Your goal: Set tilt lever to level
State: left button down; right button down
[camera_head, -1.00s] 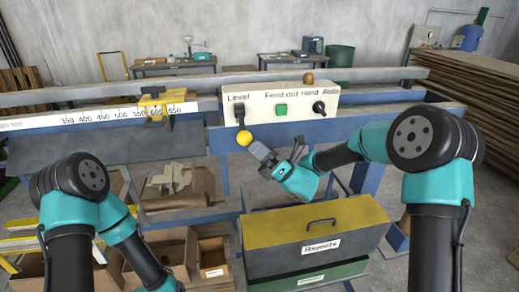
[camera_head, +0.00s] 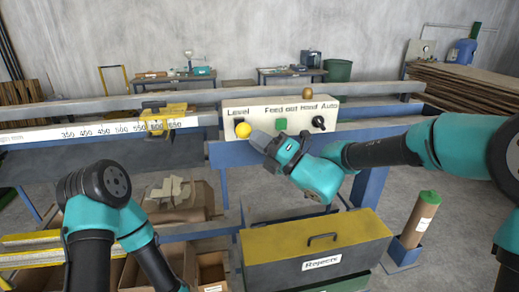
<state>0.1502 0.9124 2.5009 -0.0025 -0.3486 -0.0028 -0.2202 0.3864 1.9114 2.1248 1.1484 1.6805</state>
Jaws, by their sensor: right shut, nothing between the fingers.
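The tilt lever is on the left of the cream control panel (camera_head: 270,106), under the word "Level". Its yellow ball knob (camera_head: 243,130) stands in front of a dark slot plate, just below the "Level" label. My right gripper (camera_head: 256,138) is shut and empty, its tip right beside the knob on the lower right; I cannot tell whether they touch. The green button (camera_head: 281,124) and the black Hand/Auto knob (camera_head: 318,122) are further right on the panel. My left arm is at the lower left, and its gripper is out of view.
A blue frame rail runs behind and below the panel. A scale with numbers (camera_head: 60,133) and a yellow clamp (camera_head: 165,115) lie to the left. Below stands a grey Rejects box (camera_head: 320,265) with a yellow lid. A brown roll (camera_head: 420,218) stands at the right.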

jog(key=shift+f, duration=0.15)
jog(key=r+v, duration=0.1)
jog(key=v, duration=1.2)
jog(key=shift+s+d, duration=0.4)
jog(key=shift+d, duration=0.1)
jog(key=shift+f, duration=0.2)
